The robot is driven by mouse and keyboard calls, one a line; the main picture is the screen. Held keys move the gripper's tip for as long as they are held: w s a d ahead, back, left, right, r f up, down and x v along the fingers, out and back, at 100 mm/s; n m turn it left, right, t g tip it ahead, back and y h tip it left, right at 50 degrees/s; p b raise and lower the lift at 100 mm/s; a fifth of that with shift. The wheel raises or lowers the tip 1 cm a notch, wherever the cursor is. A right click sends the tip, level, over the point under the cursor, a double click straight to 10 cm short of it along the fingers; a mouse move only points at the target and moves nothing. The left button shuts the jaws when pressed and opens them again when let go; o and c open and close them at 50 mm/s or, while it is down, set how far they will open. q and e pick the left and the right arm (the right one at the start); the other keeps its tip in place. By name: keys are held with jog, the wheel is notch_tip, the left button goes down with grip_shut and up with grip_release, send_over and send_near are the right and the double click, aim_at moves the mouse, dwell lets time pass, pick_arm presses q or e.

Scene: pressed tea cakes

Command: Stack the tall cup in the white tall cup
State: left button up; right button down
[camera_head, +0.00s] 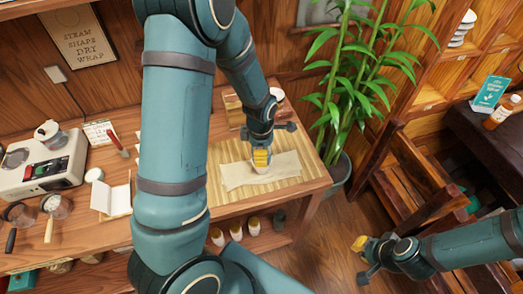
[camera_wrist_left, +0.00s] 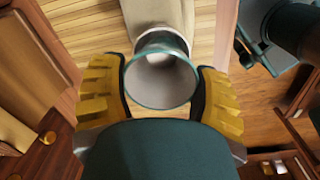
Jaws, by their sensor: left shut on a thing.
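My left gripper (camera_head: 261,158) is over the pale cloth on the bamboo mat, pointing down. In the left wrist view its yellow fingers (camera_wrist_left: 161,100) are on both sides of a tall cup (camera_wrist_left: 161,78) with a teal rim and pale inside, and are shut on it. The cup's mouth faces the wrist camera. In the head view the arm and fingers hide most of this cup. I cannot make out a separate white tall cup with certainty. My right gripper (camera_head: 366,252) hangs over the floor at the lower right, away from the table; its finger opening is unclear.
The cloth (camera_head: 285,168) lies on the mat (camera_head: 222,196) at the table's right end. A wooden box (camera_head: 233,108) and a white round item (camera_head: 277,94) stand behind. A plant (camera_head: 345,90) is right of the table. A grey machine (camera_head: 45,165) stands left.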

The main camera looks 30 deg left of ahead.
pick_arm(q)
jog(key=shift+s, duration=0.1)
jog(key=shift+f+b, duration=0.5)
jog(key=shift+f, duration=0.05)
jog(key=o, duration=1.2)
jog(key=shift+r, duration=0.1)
